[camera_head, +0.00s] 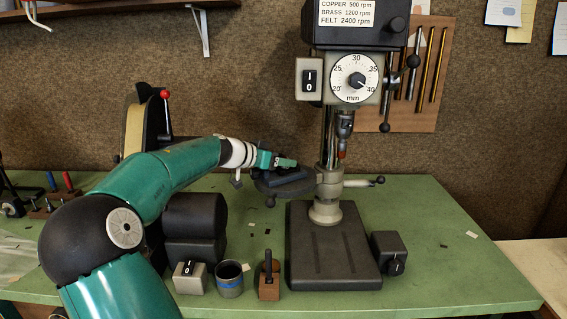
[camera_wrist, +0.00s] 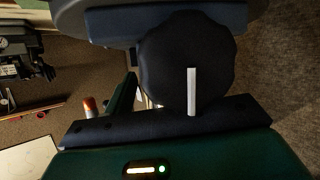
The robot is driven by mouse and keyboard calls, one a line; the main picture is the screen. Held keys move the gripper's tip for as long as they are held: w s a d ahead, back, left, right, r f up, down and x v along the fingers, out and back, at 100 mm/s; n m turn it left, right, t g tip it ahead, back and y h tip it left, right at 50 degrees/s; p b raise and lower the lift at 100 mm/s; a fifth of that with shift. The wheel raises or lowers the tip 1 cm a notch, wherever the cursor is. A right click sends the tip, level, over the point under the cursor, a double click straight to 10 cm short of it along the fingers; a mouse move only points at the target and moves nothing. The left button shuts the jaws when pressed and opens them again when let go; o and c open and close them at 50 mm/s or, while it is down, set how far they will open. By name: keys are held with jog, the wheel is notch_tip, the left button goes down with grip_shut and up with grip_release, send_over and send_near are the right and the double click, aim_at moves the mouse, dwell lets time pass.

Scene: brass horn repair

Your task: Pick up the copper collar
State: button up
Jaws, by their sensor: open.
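I cannot make out the copper collar with certainty in either view. A small reddish-brown piece (camera_head: 342,154) sits under the chuck of the drill press (camera_head: 344,125). My gripper (camera_head: 286,163) is at the press, just left of its column and over the dark press table (camera_head: 280,184). It is open, and I see nothing held in it. In the wrist view a round black knob (camera_wrist: 170,60) with a white line fills the middle, close to my gripper, and hides part of the jaws. A small orange-and-white thing (camera_wrist: 90,106) shows at left, unclear.
The green bench (camera_head: 440,235) holds the press base (camera_head: 333,250), a black switch box (camera_head: 390,254), a grey cup (camera_head: 229,280) and a small wooden block (camera_head: 268,289). A lever (camera_head: 365,182) sticks out right of the column. The bench's right side is mostly clear.

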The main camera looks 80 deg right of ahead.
jog(key=shift+s+d+f, duration=0.15)
jog(key=shift+d, duration=0.2)
grip_shut()
jog(key=shift+r, duration=0.2)
